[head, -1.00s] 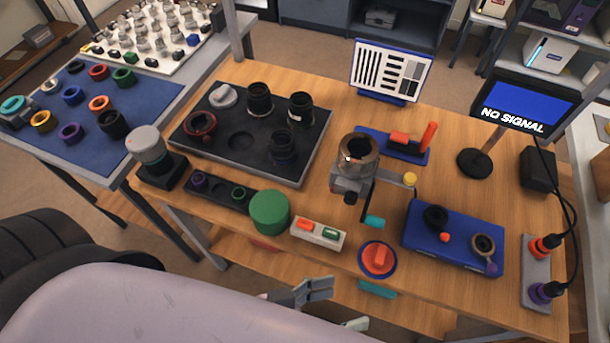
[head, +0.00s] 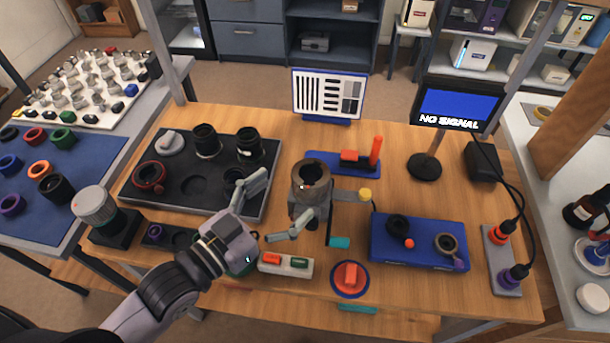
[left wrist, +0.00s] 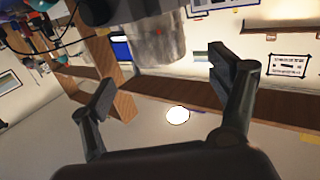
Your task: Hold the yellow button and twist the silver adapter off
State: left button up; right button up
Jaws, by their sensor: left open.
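The silver adapter (head: 310,182), a short metal cylinder with a dark open bore and brownish rim, sits upright on a grey stand (head: 316,218) near the table's middle. The yellow button (head: 365,195) is at the end of a grey arm to the right of that stand. My left gripper (head: 268,207) is open and empty, just left of the adapter, its fingers spread toward it. In the left wrist view a silver cylinder, seemingly the adapter (left wrist: 155,40), shows ahead of and between the open fingers (left wrist: 161,78), apart from them. My right gripper is not in view.
A black tray (head: 205,190) with lens parts lies left of the stand. A blue box (head: 418,242) stands to the right, a red knob (head: 350,277) and a white two-switch block (head: 286,265) in front. A teal handle (head: 339,242) juts low by the stand.

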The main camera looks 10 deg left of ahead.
aim_at(321, 166)
pick_arm(q)
jog(key=x, duration=0.8)
jog(key=shift+c, duration=0.3)
jog(key=c, duration=1.2)
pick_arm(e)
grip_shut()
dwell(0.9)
